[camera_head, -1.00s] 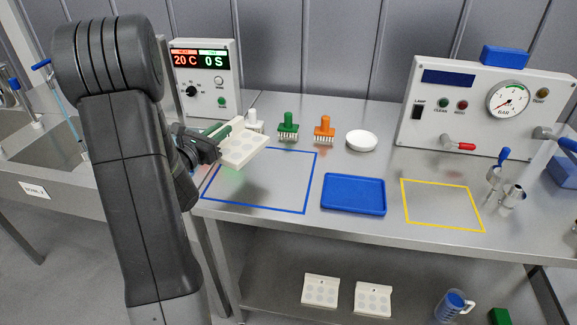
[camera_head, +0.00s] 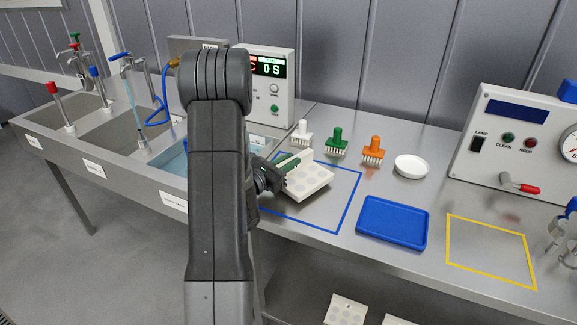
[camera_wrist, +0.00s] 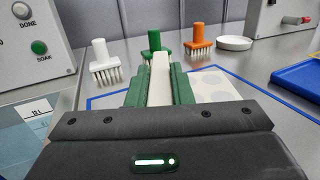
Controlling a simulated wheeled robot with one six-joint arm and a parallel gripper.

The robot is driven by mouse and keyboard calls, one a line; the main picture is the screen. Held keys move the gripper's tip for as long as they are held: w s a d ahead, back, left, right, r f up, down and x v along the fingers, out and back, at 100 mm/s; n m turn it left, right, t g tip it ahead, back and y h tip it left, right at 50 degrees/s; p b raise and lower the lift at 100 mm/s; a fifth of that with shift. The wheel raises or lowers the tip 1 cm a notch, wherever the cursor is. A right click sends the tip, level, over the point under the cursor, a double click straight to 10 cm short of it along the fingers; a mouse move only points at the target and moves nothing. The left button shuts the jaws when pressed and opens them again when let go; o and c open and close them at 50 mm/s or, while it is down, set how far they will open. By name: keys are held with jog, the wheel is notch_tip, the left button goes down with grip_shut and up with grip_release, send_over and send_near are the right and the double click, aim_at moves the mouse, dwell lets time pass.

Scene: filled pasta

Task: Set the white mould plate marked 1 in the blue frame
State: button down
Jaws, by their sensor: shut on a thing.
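My gripper (camera_head: 292,160) has green fingers shut on the raised edge of a white mould plate (camera_head: 310,182) with round grey hollows. In the wrist view, the fingers (camera_wrist: 160,82) pinch this edge, and the plate's flat part (camera_wrist: 215,88) reaches out to the right. The plate is over the inside of the blue frame (camera_head: 348,207), a thin outline on the steel bench. It looks low, but I cannot tell whether it touches the bench. No number can be read on it. My arm hides the frame's left part.
White (camera_head: 301,133), green (camera_head: 336,141) and orange (camera_head: 373,150) brushes stand behind the frame, with a white dish (camera_head: 411,167). A blue tray (camera_head: 392,222) lies to the right, then a yellow outline (camera_head: 490,252). More white plates (camera_head: 345,310) are on the lower shelf. Sinks are left.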

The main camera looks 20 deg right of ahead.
jog(key=shift+f, duration=0.65)
jog(key=shift+f, duration=0.15)
jog(key=c, duration=1.3)
grip_release()
jog(key=shift+r, duration=0.2)
jog(key=b+v, duration=0.1)
jog(key=v, duration=1.1)
jog(key=shift+f+b, duration=0.1)
jog(key=shift+b, duration=0.3)
